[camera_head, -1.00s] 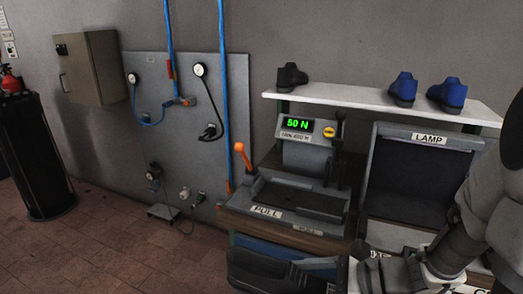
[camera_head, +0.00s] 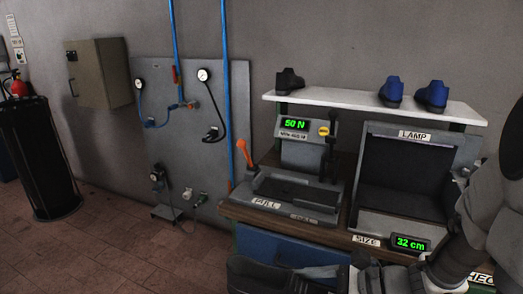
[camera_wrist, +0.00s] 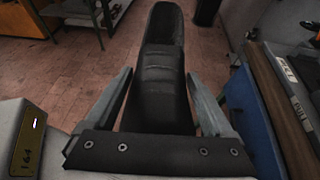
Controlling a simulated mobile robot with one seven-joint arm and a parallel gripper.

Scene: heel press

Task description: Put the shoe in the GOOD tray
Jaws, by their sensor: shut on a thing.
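The shoe is black; it shows in the wrist view (camera_wrist: 162,75) between the two fingers of my gripper (camera_wrist: 162,95), toe pointing away. My gripper is shut on it. In the head view the shoe (camera_head: 275,278) is at the bottom edge, partly cut off, held in front of the bench. The gripper's fingers are hard to make out there. No tray with a readable GOOD label is in view.
The bench (camera_head: 330,228) carries a press with a 50 N display (camera_head: 295,124), a lamp box (camera_head: 415,170) and a 32 cm size display (camera_head: 410,245). A shelf (camera_head: 340,98) above holds a black shoe and two blue ones. Open brick floor (camera_head: 110,240) lies left.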

